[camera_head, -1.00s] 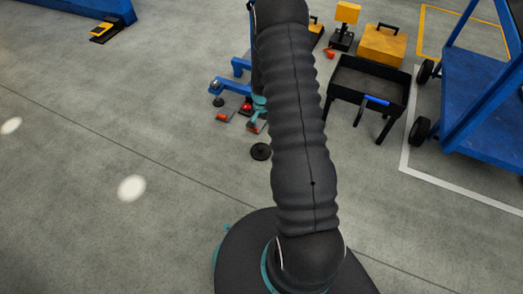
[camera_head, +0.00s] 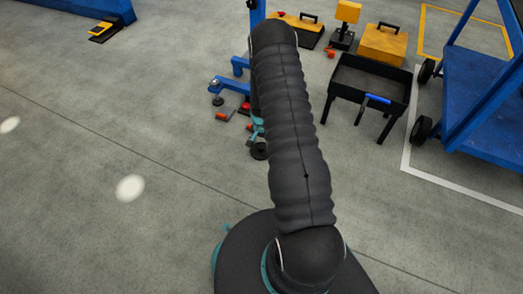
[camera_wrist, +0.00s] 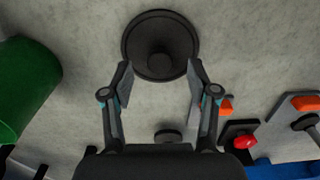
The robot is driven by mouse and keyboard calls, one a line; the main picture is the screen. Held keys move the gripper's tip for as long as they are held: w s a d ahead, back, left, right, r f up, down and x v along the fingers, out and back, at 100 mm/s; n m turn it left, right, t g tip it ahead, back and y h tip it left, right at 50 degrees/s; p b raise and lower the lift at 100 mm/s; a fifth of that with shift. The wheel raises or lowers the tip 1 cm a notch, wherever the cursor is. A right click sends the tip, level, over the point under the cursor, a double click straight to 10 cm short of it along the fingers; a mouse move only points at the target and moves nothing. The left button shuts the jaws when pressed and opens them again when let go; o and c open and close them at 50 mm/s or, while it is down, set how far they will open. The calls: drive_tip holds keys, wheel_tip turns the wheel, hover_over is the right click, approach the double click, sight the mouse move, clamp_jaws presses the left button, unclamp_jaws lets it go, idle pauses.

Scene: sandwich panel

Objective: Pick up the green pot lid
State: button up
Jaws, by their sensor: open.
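A dark, nearly black round disc (camera_wrist: 160,22) with a raised central knob (camera_wrist: 157,62) lies on the grey floor in the wrist view. It looks like a lid; no green shows on it. In the head view the dark disc (camera_head: 259,153) is partly hidden by my arm and gripper. My gripper (camera_wrist: 159,76) is open and empty. Its fingertips flank the near edge of the disc, with the knob between and just beyond them. I cannot tell the height gap. A green cylinder-like object (camera_wrist: 24,85) is at the left of the wrist view, cut off by the frame.
A red button (camera_wrist: 243,142) on a dark base and orange pieces (camera_wrist: 225,105) lie right of the gripper. Blue stand feet (camera_head: 229,85) are behind. A black tray table (camera_head: 369,82) and a blue cart (camera_head: 480,95) stand at right.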

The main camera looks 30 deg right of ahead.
sight(259, 152)
wheel_tip(259, 152, down, 3)
drive_tip(key=shift+a+r, duration=0.1)
drive_tip(key=c, duration=1)
drive_tip(key=shift+c, duration=0.2)
